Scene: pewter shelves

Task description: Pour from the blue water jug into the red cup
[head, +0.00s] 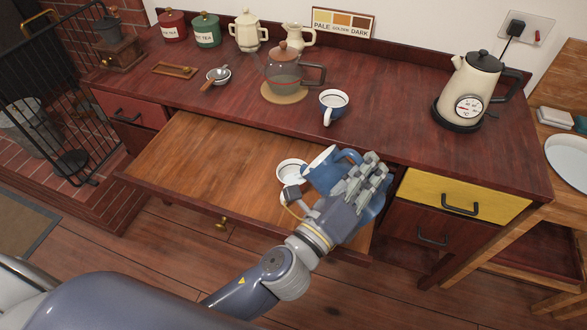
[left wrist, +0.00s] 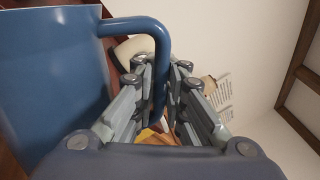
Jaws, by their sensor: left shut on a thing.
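My left gripper (head: 358,180) is shut on the handle of the blue water jug (head: 318,178), above the pulled-out wooden board. The jug looks tilted, its pale mouth toward the upper left. In the left wrist view the jug's blue wall (left wrist: 45,80) fills the left side, and its handle (left wrist: 158,60) passes between the gripper fingers (left wrist: 165,95). A white-rimmed cup (head: 290,171) stands just left of the jug's mouth, partly hidden by the gripper; its outer colour cannot be told. I see no cup that is clearly red. No water stream can be made out.
A blue-and-white cup (head: 333,106) stands on the dark red desk. Behind it are a glass teapot (head: 284,76) on a round mat and a small strainer (head: 218,76). A cream kettle (head: 472,88) stands at right. The board's left part (head: 210,160) is clear.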

